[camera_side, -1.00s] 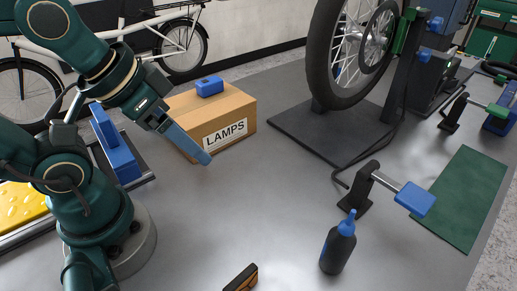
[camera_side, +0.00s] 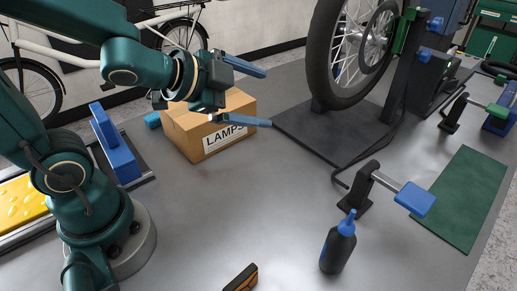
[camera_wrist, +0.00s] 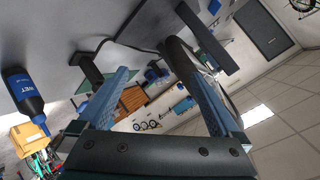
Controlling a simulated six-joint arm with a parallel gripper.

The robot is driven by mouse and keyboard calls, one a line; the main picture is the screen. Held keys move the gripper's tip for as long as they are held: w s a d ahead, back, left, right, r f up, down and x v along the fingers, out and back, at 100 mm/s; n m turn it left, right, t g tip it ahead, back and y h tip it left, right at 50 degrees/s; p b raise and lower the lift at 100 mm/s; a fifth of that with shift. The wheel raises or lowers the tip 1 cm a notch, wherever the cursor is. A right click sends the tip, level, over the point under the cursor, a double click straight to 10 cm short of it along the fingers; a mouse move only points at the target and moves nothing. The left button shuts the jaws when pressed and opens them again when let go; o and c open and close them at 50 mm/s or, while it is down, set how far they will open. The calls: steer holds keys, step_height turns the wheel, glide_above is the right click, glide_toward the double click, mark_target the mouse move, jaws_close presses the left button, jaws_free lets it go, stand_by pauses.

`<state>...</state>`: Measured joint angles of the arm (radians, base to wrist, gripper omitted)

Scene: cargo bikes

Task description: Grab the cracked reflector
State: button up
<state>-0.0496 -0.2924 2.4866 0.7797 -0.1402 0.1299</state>
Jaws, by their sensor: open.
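I cannot make out a cracked reflector for certain in either view. A small dark piece with an orange edge (camera_side: 241,278) lies at the bottom edge of the side view, partly cut off. I cannot tell whether it is the reflector. My gripper (camera_side: 268,98) is open, with its blue fingers spread one above the other in front of the LAMPS box in the side view. The open fingers (camera_wrist: 155,68) also show in the wrist view, with nothing held between them.
The LAMPS carton (camera_side: 215,150) is partly covered by my gripper. A black bottle with a blue nozzle (camera_side: 338,245) stands at front. A clamp with a blue pad (camera_side: 414,199), a green mat (camera_side: 462,200) and a wheel (camera_side: 335,60) are to the right. The middle of the table is clear.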

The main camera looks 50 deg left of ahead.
mark_target(241, 284)
steer(key=s+d+f+m+g+h, duration=0.2)
steer(key=s+d+f+m+h, duration=0.1)
steer(key=f, duration=0.1)
steer(key=s+d+f+m+g+h, duration=0.2)
steer(key=s+d+f+g+h, duration=0.1)
steer(key=d+f, duration=0.1)
steer(key=s+d+f+m+g+h, duration=0.3)
steer(key=d+f, duration=0.1)
steer(key=shift+f+m+h, duration=0.15)
steer(key=shift+m+h, duration=0.15)
steer(key=s+g, duration=0.1)
steer(key=s, duration=0.1)
steer(key=s+d+f+g+h, duration=0.1)
steer(key=s, duration=0.1)
steer(key=s+f+g+h, duration=0.1)
steer(key=s, duration=0.2)
steer(key=shift+d+f+g, duration=0.1)
steer(key=shift+d+g, duration=0.1)
steer(key=shift+g, duration=0.2)
steer(key=shift+s+f+n, duration=0.35)
steer(key=shift+s+n, duration=0.05)
steer(key=shift+n, duration=0.1)
steer(key=shift+x, duration=2.55)
